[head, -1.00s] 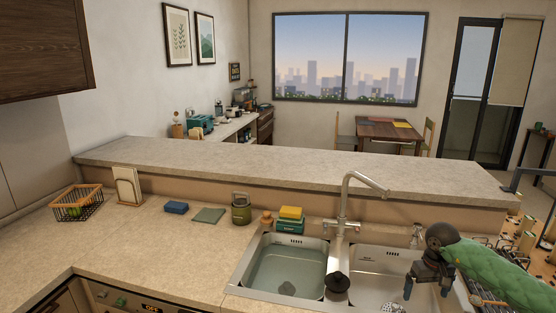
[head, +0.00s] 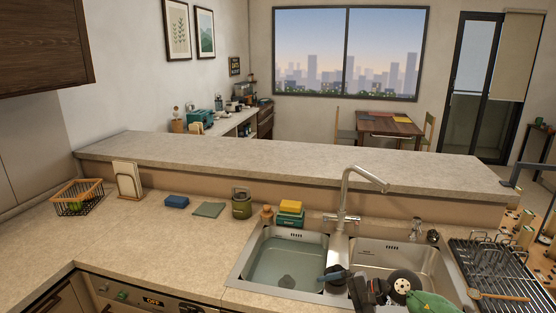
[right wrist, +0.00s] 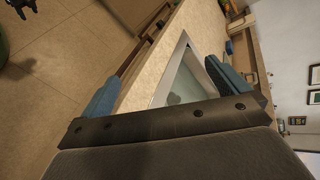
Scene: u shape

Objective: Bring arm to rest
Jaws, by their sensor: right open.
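My right gripper (head: 342,284) is low in the head view, over the front edge of the sink, with my green-sleeved arm behind it at the bottom right. In the right wrist view its two blue fingers (right wrist: 165,88) stand wide apart. Nothing shows between them except the counter and sink beyond. My left gripper does not show in the head view. A dark shape at the top left corner of the wrist view is too cut off to identify.
The double sink has a water-filled left basin (head: 287,262) and a right basin (head: 390,257). A tall faucet (head: 346,200) rises behind it. A wire dish rack (head: 490,270) stands at the right. The counter (head: 150,235) at the left is mostly clear.

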